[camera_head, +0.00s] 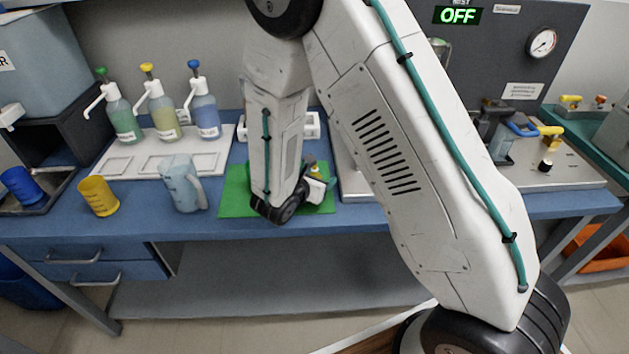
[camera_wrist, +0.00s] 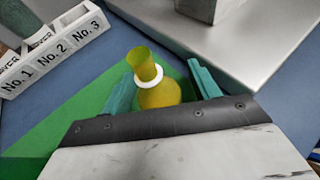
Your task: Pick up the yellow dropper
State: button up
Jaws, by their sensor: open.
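The yellow dropper (camera_wrist: 158,93) shows in the wrist view as a yellow bulb with a white collar and a narrower yellow end. It is over the green mat (camera_wrist: 75,105); its lower part is hidden by my gripper's body. My gripper (camera_wrist: 160,72) is open, with one teal finger on each side of the dropper. I cannot tell whether either finger touches it. In the head view my gripper (camera_head: 318,182) is low over the green mat (camera_head: 233,200), and a small yellowish part beside it may be the dropper.
A white rack (camera_wrist: 60,50) labelled No. 1, No. 2 and No. 3 stands close at the upper left. A grey metal block (camera_wrist: 240,30) is beyond the dropper. A clear jug (camera_head: 183,185), a yellow cup (camera_head: 98,196) and pump bottles (camera_head: 163,115) stand left of the mat.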

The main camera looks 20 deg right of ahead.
jog(key=c, duration=1.1)
jog(key=shift+o, duration=0.2)
jog(key=shift+r, duration=0.15)
